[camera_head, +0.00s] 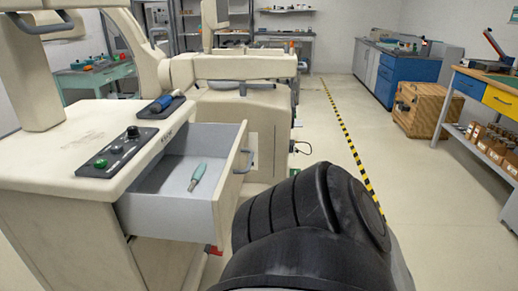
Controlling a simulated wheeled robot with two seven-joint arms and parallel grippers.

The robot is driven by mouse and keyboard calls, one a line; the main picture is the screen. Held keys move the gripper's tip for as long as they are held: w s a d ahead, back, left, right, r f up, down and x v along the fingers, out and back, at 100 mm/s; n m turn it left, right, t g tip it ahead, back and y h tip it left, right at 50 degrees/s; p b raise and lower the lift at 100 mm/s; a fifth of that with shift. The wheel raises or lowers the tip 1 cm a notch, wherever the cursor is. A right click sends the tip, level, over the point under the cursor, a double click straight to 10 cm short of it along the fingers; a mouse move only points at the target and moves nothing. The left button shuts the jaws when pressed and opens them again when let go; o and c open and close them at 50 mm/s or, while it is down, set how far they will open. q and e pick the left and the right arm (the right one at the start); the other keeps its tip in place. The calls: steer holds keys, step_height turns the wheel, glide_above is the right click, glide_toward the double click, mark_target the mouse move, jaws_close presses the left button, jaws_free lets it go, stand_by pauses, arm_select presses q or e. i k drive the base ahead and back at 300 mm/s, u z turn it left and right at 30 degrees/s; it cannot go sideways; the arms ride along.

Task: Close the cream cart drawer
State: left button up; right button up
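The cream cart (62,226) stands at the left. Its drawer (165,217) is pulled well out toward the right, with a light grey inside. The drawer front (231,183) faces right and carries a grey bar handle (248,160). A tool with a teal handle (198,174) lies inside the drawer. A large black ribbed arm part of mine fills the bottom middle, just right of the drawer front. Neither gripper's fingers show, so I see no contact with the handle.
Another cream machine (245,110) stands behind. A wooden crate (418,108), blue cabinet (407,77) and workbench (492,105) are at the right. Floor is open beside the striped tape (348,141).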

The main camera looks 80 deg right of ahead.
mark_target(158, 204)
steer(key=z, duration=2.2)
steer(key=k, duration=0.65)
steer(key=u, duration=0.35)
steer(key=i, duration=1.55)
steer(key=u, duration=0.1)
